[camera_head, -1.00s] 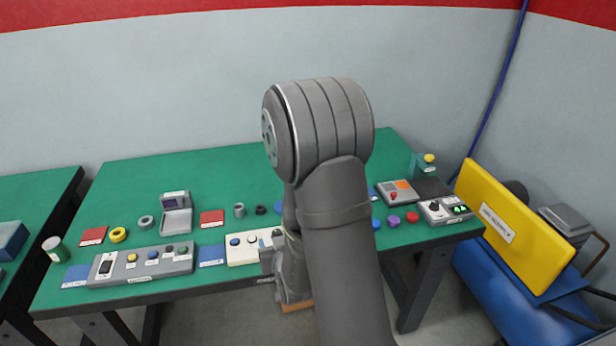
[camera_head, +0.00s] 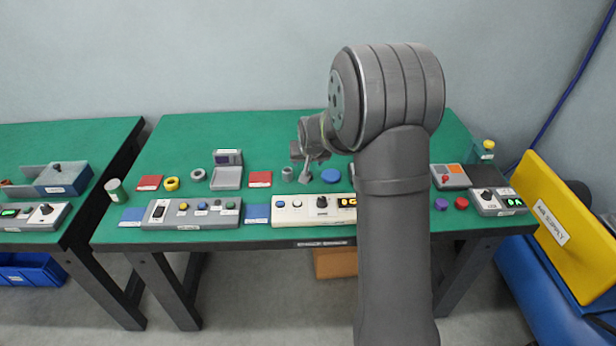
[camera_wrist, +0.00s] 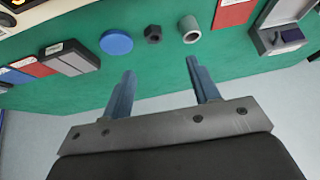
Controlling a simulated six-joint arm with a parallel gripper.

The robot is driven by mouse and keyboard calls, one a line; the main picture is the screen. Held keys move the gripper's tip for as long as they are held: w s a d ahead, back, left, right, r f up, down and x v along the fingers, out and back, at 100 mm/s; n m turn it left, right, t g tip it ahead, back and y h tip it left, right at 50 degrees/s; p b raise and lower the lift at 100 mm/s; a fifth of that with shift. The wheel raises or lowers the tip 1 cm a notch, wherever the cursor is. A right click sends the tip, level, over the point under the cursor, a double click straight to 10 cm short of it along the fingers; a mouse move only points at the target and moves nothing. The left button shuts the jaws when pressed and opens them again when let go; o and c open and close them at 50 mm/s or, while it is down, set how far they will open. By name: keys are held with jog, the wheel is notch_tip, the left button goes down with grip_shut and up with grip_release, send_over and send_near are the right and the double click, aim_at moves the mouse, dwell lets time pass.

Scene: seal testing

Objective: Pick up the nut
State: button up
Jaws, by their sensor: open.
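The nut (camera_wrist: 153,34) is a small dark hexagonal piece with a hole, lying on the green table in the wrist view. In the head view my gripper (camera_head: 308,168) hangs over its place, so I cannot clearly make it out there. In the wrist view my gripper (camera_wrist: 161,70) is open and empty. Its two blue-grey fingers point toward the nut, which shows beyond and between the fingertips, not touching them.
A grey ring (camera_wrist: 190,29) sits just right of the nut in the wrist view, and a blue disc (camera_wrist: 116,42) left of it. A cream control box (camera_head: 290,205) stands at the table's front. Red pads and a small grey device (camera_head: 228,170) lie left.

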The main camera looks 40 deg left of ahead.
notch_tip(320, 180, up, 4)
jog(key=w+h, duration=0.1)
jog(key=h, duration=0.1)
jog(key=shift+g, duration=0.4)
jog(key=x, duration=1.2)
jog(key=shift+a+r, duration=0.1)
jog(key=shift+a, duration=0.15)
jog(key=shift+w+a+x, duration=0.1)
jog(key=shift+a+x, duration=0.05)
jog(key=shift+x, duration=1.15)
jog(key=shift+w+a+x, duration=0.1)
jog(key=shift+a+x, duration=0.05)
jog(key=shift+x, duration=1.15)
jog(key=shift+r, duration=0.15)
jog(key=shift+c, duration=0.2)
jog(key=c, duration=1)
